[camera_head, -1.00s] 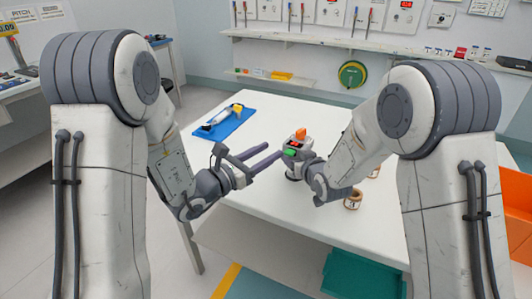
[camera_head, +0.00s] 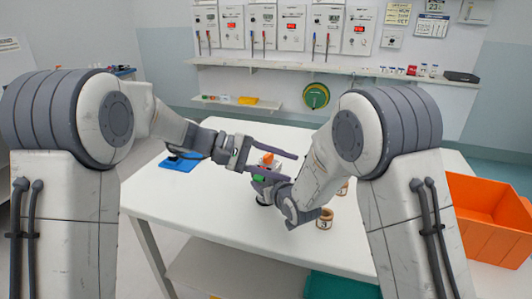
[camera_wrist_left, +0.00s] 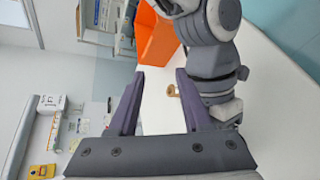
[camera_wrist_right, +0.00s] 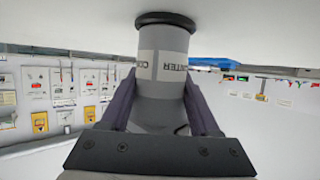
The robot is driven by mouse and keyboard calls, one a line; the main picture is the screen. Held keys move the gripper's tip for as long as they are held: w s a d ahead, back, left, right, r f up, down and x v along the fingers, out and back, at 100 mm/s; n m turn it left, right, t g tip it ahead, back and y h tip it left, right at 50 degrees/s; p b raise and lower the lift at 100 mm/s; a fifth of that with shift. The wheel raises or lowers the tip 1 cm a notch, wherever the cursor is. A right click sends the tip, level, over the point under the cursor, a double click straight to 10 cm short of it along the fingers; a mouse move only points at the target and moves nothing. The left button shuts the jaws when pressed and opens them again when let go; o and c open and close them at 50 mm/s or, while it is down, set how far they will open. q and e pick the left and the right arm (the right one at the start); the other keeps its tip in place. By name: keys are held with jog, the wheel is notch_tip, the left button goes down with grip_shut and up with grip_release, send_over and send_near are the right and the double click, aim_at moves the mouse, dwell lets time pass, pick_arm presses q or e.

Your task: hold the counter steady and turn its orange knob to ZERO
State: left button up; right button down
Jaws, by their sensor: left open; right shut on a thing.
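The counter stands on the white table, a grey cylinder with a dark base. Its orange knob (camera_head: 267,158) and a green part (camera_head: 259,178) show in the head view, partly hidden by my grippers. My right gripper (camera_head: 276,186) is shut on the counter's body. The right wrist view shows the lettered body of the counter (camera_wrist_right: 163,45) between the fingers. My left gripper (camera_head: 284,166) is open at the knob's height, its fingers reaching past it on either side in the head view; contact cannot be told. The left wrist view shows its open fingers (camera_wrist_left: 160,74) without the knob.
Tan numbered jars (camera_head: 325,220) stand right of the counter, near my right arm. A blue tray (camera_head: 178,163) lies at the table's left. An orange bin (camera_head: 488,218) stands at the right and a teal bin (camera_head: 338,287) in front. The table's front left is clear.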

pick_arm(q)
jog(key=w+m+y, duration=0.1)
jog(key=m+y, duration=0.3)
jog(key=m, duration=0.1)
jog(key=m+t+y, duration=0.4)
jog(key=m+y, duration=0.3)
send_near(268, 155)
jog(key=x, duration=0.8)
jog(key=shift+w+d+f, duration=0.1)
jog(key=shift+w+f, duration=0.05)
jog(key=shift+f, duration=0.2)
grip_shut()
